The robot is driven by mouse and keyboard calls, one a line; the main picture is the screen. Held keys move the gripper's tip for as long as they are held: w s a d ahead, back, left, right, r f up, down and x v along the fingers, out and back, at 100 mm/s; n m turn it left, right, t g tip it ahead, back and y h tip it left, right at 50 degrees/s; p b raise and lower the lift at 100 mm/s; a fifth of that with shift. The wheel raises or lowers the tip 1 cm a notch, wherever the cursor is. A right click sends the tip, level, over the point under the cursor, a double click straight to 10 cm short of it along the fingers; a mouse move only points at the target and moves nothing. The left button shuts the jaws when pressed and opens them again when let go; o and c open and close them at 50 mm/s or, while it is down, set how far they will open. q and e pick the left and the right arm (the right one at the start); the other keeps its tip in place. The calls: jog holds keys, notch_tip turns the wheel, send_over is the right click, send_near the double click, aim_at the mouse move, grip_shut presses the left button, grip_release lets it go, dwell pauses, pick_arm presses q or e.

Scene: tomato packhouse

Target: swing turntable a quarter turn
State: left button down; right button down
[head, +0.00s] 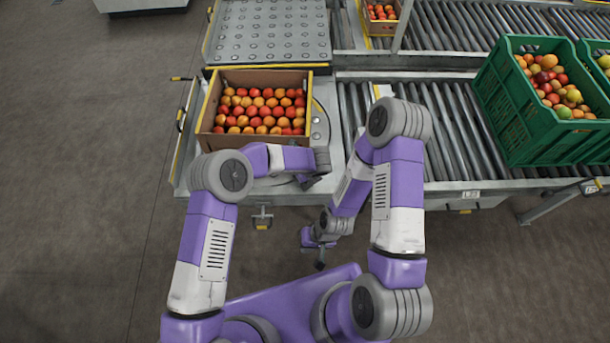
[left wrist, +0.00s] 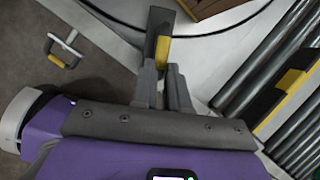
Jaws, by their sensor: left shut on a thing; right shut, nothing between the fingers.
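The turntable (head: 320,128) is a pale grey disc set in the conveyor corner. It is mostly hidden under a cardboard box (head: 208,108) full of red and orange tomatoes. In the left wrist view its light curved surface (left wrist: 222,50) shows. My left gripper (head: 308,182) is at the turntable's front edge. In the left wrist view my left gripper (left wrist: 164,72) is shut on a dark upright handle (left wrist: 160,22) with a yellow patch. My right gripper (head: 320,264) hangs in front of the conveyor, pointing down, shut and empty, apart from everything.
A roller conveyor (head: 440,130) runs right, carrying a green crate (head: 512,112) of mixed tomatoes. A ball-top table (head: 268,30) lies behind the turntable. A small yellow-marked pull handle (head: 262,222) sticks out at the front; it also shows in the left wrist view (left wrist: 60,52). Floor left is clear.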

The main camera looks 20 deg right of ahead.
pick_arm(q)
jog(key=shift+d, duration=0.25)
jog(key=shift+w+d+r, duration=0.1)
jog(key=c, duration=1.1)
grip_release()
jog(key=shift+w+d, duration=0.1)
jog(key=shift+c, duration=0.2)
jog(key=p+v, duration=0.2)
jog(key=v, duration=0.5)
jog(key=shift+r, duration=0.2)
